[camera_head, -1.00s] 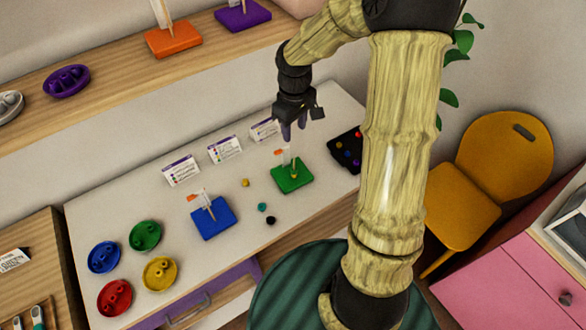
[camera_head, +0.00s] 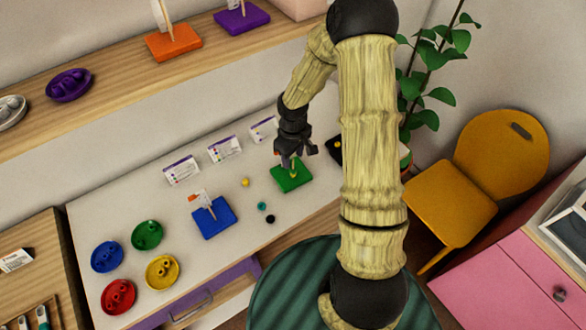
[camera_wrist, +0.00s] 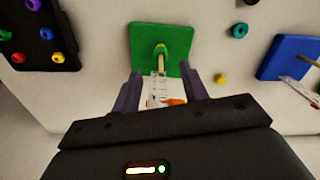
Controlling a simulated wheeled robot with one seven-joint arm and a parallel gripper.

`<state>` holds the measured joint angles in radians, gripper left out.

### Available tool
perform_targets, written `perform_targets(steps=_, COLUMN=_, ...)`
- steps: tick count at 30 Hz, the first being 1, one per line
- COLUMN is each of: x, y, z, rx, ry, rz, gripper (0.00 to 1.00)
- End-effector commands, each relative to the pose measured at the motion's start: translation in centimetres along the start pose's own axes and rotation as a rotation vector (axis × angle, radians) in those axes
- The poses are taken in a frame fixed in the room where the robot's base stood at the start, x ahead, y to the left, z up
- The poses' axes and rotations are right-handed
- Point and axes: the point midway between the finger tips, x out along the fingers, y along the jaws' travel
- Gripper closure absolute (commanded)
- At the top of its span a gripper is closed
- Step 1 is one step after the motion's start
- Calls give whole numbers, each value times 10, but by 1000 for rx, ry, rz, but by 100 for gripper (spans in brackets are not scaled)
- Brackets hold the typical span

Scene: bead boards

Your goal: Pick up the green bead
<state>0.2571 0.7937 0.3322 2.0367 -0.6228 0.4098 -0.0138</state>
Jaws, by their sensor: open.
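My gripper (camera_head: 292,160) is open above the green board (camera_head: 303,183). In the wrist view its fingers (camera_wrist: 160,70) stand on either side of the board's upright peg and flag, with nothing clearly gripped. A ring-like yellow-green bead (camera_wrist: 160,49) sits low around the peg on the green board (camera_wrist: 138,42). A teal-green bead (camera_head: 262,206) lies loose on the table and also shows in the wrist view (camera_wrist: 240,30). Another green bead (camera_wrist: 5,35) sits on the dark tray, at the wrist view's left edge.
The dark tray (camera_wrist: 32,45) holds several coloured beads. A yellow bead (camera_head: 245,182) and a black bead (camera_head: 270,219) lie loose. A blue board (camera_head: 214,218) with a flagged peg stands left of the green one. Cards line the back; coloured bowls fill the left end.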

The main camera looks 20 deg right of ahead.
Motion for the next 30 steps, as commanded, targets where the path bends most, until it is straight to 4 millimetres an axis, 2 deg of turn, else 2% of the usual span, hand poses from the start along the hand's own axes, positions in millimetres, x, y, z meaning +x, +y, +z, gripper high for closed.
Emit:
perform_targets(steps=8, x=2, y=0, z=0, rx=0, ry=-1, rz=0, gripper=56)
perform_targets(steps=21, x=50, y=-3, z=1, rx=-2, ry=-1, rz=0, gripper=56)
perform_targets(steps=30, x=52, y=-2, z=2, rx=0, ry=0, rz=1, gripper=56)
